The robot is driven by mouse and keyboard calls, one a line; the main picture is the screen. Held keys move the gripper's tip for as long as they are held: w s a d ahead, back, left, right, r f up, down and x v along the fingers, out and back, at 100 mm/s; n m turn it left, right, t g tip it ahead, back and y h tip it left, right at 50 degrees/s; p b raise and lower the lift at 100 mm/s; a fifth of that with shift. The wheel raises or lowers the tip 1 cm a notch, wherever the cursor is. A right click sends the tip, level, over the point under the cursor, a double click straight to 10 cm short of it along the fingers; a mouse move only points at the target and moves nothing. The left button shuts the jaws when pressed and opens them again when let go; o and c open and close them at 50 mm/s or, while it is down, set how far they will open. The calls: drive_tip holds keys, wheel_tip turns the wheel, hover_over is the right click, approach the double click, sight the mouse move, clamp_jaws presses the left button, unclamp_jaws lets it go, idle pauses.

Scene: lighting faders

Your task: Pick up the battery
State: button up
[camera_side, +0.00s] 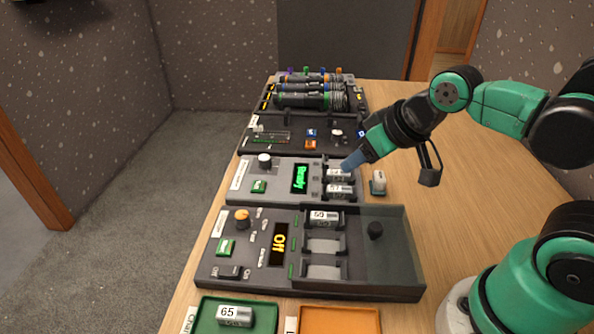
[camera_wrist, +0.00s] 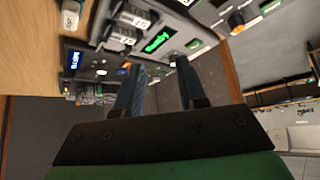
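Several grey cylindrical batteries with white number labels are in view. Two batteries, the far one (camera_side: 338,174) and the near one (camera_side: 340,189), lie in the slots of the panel with the green "Ready" display. Another battery (camera_side: 325,217) lies in the top slot of the "Off" panel. A battery marked 65 (camera_side: 235,314) lies in the green tray (camera_side: 208,309). A small pale item, perhaps a battery (camera_side: 379,181), stands on the table right of the "Ready" panel. My gripper (camera_wrist: 162,78) has its blue fingers apart, with nothing between them. In the side view its fingertips (camera_side: 352,163) appear just above the far slot; contact is unclear.
The "Ready" panel (camera_side: 247,187) and the "Off" panel (camera_side: 214,262) have raised walls and knobs. An orange tray (camera_side: 340,319) is at the front. A dark panel (camera_side: 350,149) and flashlight-like cylinders (camera_side: 310,100) stand behind. The wooden table (camera_side: 445,220) is clear on the right.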

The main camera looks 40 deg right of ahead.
drive_tip(key=o, duration=0.4)
drive_tip(key=m+g+y, duration=0.3)
drive_tip(key=m+g, duration=0.1)
drive_tip(key=m, duration=2.2)
hover_over(339, 172)
drive_tip(key=s+d, duration=0.2)
drive_tip(key=f, duration=0.5)
drive_tip(key=shift+a+f, duration=0.2)
drive_tip(key=shift+f, duration=0.2)
drive_tip(key=shift+w+f+m, duration=0.1)
drive_tip(key=shift+f+m, duration=0.1)
drive_tip(key=shift+m, duration=0.3)
drive_tip(key=shift+w+f, duration=0.1)
drive_tip(key=shift+f, duration=0.2)
drive_tip(key=shift+x, duration=2.45)
